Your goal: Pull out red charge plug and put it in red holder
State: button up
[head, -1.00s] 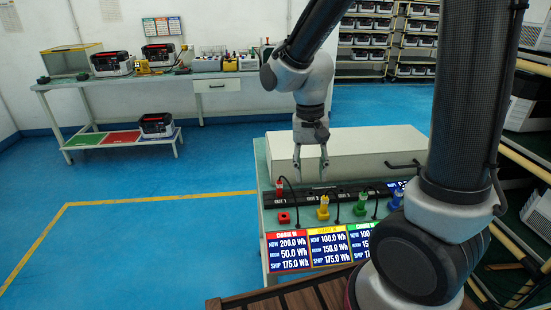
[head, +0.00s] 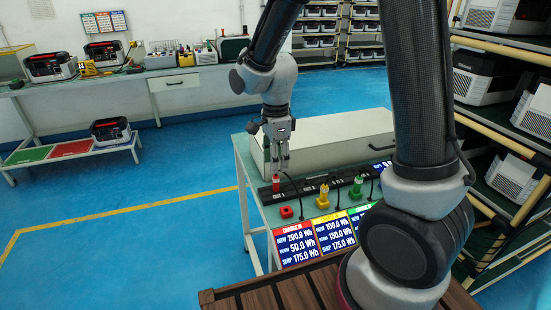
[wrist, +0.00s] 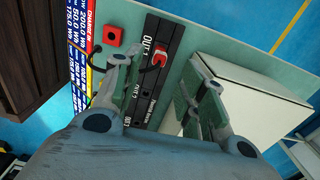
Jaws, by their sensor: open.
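The red charge plug (head: 276,186) stands in the first outlet of the black power strip (wrist: 144,85), its cable looping toward the front. It also shows in the wrist view (wrist: 160,56), by the OUT 1 label. The red holder (head: 287,212) is a small red block with a dark hole, on the bench in front of the strip; it also shows in the wrist view (wrist: 113,36). My gripper (head: 277,165) is open and empty, pointing down just above the red plug. In the wrist view the plug shows between and beyond the fingertips (wrist: 162,68).
A yellow plug and holder (head: 322,197) and a green plug and holder (head: 356,188) stand to the right. Display panels (head: 315,236) line the bench front. A large pale box (head: 325,140) lies behind the strip. Shelving stands at the right.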

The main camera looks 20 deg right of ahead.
aim_at(276, 175)
notch_tip(276, 175, down, 8)
jog(key=shift+r, duration=0.1)
dwell(0.4)
jog(key=shift+c, duration=0.2)
grip_shut()
